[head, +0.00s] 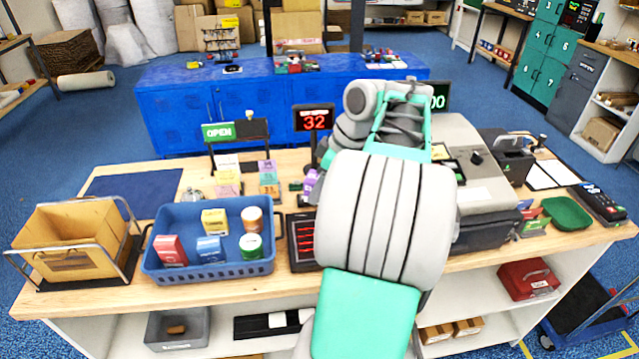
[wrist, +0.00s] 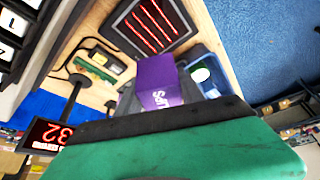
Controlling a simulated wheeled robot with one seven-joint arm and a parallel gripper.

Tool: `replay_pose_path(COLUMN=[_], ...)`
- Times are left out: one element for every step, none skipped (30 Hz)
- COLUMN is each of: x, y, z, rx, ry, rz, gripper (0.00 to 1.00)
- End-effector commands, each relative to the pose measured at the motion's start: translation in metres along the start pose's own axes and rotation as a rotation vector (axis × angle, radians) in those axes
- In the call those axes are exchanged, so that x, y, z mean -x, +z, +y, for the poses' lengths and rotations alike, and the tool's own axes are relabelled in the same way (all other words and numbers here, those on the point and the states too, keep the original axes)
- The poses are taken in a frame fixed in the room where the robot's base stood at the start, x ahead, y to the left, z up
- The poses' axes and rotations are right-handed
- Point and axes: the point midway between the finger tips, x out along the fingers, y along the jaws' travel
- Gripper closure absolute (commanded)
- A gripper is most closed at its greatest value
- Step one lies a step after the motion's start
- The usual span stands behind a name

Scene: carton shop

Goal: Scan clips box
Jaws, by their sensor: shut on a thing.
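The clips box (wrist: 158,80) is purple with white lettering, partly readable as "IPS" in the wrist view. My gripper (wrist: 160,100) is shut on it, with dark fingers at its sides and the green gripper body hiding its near part. In the head view a purple patch of box (head: 310,183) shows just left of my arm, which hides most of the gripper. The scanner (wrist: 152,22), a black plate with glowing red lines, lies beyond the box in the wrist view, apart from it. The scanner also shows in the head view (head: 302,240), right of the blue basket.
A blue basket (head: 208,272) holds several small boxes and tubs. A wire-framed cardboard tray (head: 72,238) stands left of it. Small boxes on a rack (head: 268,172) and a red "32" display (head: 314,118) stand behind. A green dish (head: 566,213) and a card terminal (head: 598,203) are at right.

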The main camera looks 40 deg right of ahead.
Motion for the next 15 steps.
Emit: replay_pose_path(x=[-0.018, -0.024, -0.032, -0.038, -0.043, -0.051, -0.057, -0.062, -0.070, -0.075, -0.080, -0.085, -0.089, -0.092, -0.094], y=[0.007, 0.010, 0.013, 0.015, 0.018, 0.021, 0.023, 0.025, 0.028, 0.030, 0.032, 0.035, 0.036, 0.037, 0.038], z=[0.000, 0.000, 0.000, 0.000, 0.000, 0.000, 0.000, 0.000, 0.000, 0.000, 0.000, 0.000, 0.000, 0.000, 0.000], rx=[0.000, -0.001, -0.001, -0.001, -0.001, -0.002, -0.002, -0.002, -0.002, -0.002, -0.002, -0.002, -0.002, -0.002, -0.002], ry=[0.000, 0.000, 0.000, 0.000, 0.000, 0.000, 0.000, 0.000, 0.000, 0.000, 0.000, 0.000, 0.000, 0.000, 0.000], rz=[0.000, 0.000, 0.000, 0.000, 0.000, 0.000, 0.000, 0.000, 0.000, 0.000, 0.000, 0.000, 0.000, 0.000, 0.000], gripper=[0.98, 0.98, 0.98, 0.98, 0.98, 0.98, 0.98, 0.98, 0.98, 0.98, 0.98, 0.98, 0.98, 0.98, 0.98])
